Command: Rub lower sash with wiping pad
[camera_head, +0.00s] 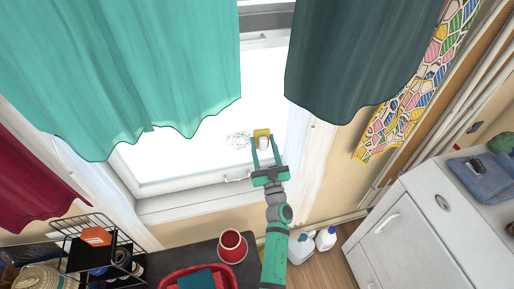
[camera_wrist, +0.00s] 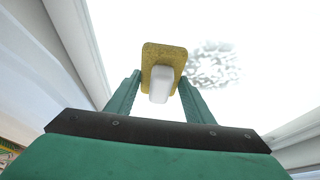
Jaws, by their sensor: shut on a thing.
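The lower sash (camera_head: 185,160) is a white-framed window pane, bright white, with a handle (camera_head: 237,178) on its bottom rail. A patch of grey speckled marks (camera_head: 238,139) is on the pane; it also shows in the wrist view (camera_wrist: 215,65), right of the pad. The wiping pad is yellow (camera_head: 262,133) with a white grip block; it also shows in the wrist view (camera_wrist: 165,56). My gripper (camera_head: 264,148) is shut on the white block, its green fingers on either side. The pad is in front of the pane, right of the marks; whether it touches the glass I cannot tell.
A teal curtain (camera_head: 120,70) hangs at left and a dark green curtain (camera_head: 350,50) at right, above the pad. Below are a red cup (camera_head: 232,246) and a red basket (camera_head: 170,278) on a dark surface. A white appliance (camera_head: 400,240) stands at right.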

